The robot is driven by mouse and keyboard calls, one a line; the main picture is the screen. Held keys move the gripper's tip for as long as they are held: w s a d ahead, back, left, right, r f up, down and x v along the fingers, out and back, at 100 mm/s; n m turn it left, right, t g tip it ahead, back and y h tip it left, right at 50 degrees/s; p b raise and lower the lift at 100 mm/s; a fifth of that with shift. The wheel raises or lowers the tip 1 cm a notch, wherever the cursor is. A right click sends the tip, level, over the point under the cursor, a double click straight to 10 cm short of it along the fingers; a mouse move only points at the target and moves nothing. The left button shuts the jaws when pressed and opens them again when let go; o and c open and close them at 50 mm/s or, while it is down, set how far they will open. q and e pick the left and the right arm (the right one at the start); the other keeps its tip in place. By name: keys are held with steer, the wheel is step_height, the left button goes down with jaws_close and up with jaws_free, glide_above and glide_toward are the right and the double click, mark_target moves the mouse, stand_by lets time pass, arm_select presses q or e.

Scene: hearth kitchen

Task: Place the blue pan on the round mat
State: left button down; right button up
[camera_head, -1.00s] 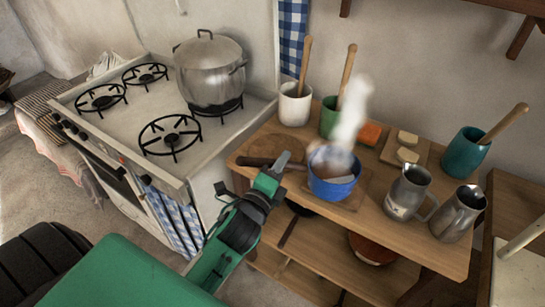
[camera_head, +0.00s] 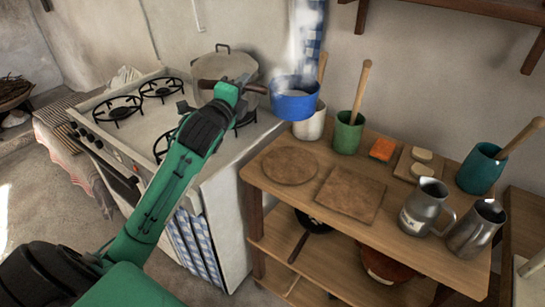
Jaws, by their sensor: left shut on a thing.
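The blue pan (camera_head: 294,105) is in the air, held above the back left of the wooden table, with steam rising from it. My left gripper (camera_head: 238,87) is shut on the pan's dark brown handle (camera_head: 254,88), left of the pan. The pan looks roughly level. The round mat (camera_head: 290,166) lies bare on the table's left end, lower in the picture than the pan. A square board (camera_head: 349,194) lies bare to the right of the mat. My right gripper is not in view.
A large pot (camera_head: 228,68) on the stove is partly behind my gripper. A white cup (camera_head: 311,122) and a green cup (camera_head: 349,133) with wooden handles stand at the table's back. Metal jugs (camera_head: 425,207) and a teal cup (camera_head: 481,168) stand at the right.

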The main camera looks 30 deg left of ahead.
arm_select(q)
steer(key=shift+f+b, duration=0.4)
steer(key=shift+f, duration=8.95)
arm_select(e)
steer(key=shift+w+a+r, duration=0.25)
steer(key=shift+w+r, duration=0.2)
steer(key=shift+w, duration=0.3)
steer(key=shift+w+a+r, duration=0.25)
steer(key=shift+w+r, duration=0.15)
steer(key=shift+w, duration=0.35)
arm_select(q)
steer(key=c, duration=1.3)
jaws_free()
steer(key=shift+f, duration=0.15)
steer(key=shift+o, duration=0.2)
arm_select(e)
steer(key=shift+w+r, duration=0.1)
